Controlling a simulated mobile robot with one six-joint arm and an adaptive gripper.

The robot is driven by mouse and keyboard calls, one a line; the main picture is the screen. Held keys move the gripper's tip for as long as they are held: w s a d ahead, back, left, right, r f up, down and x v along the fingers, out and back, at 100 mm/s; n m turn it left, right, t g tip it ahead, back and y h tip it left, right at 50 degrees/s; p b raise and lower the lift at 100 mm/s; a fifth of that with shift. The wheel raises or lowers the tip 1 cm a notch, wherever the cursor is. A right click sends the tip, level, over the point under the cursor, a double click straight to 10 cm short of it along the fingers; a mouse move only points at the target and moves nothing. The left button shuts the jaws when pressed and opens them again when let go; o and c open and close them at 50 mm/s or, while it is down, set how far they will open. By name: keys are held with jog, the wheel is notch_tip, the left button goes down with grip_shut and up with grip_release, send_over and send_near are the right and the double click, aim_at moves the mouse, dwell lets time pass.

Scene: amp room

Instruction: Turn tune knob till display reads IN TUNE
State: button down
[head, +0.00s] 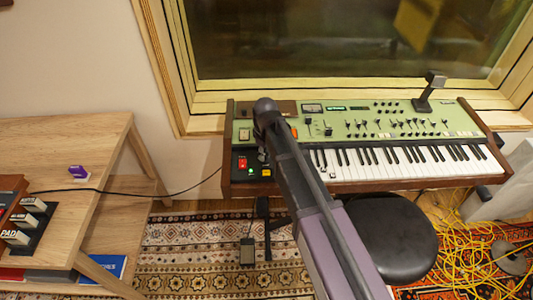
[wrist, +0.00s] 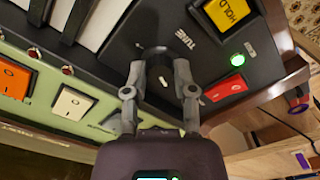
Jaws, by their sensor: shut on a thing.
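The dark tune knob (wrist: 157,74) is on the black panel under the white "TUNE" lettering (wrist: 187,37) in the wrist view. My gripper (wrist: 158,66) is shut on the knob, with one finger on each side. A small pale mark shows on the knob. In the head view my arm hides the knob. The green keyboard (head: 364,125) stands below the window. A small display (head: 336,108) glows green on its top panel, but its text is too small to read.
Near the knob are a yellow HOLD button (wrist: 228,12), a lit green light (wrist: 231,58) and a red button (wrist: 225,88). A microphone-like stand (head: 427,95) is on the keyboard's right. A black stool (head: 400,250) is in front, and a wooden desk (head: 75,150) is left.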

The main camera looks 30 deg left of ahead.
jog(key=shift+w+d+m, duration=0.1)
jog(key=shift+w+m, duration=0.05)
jog(key=shift+m, duration=0.35)
jog(key=shift+c, duration=2.2)
grip_release()
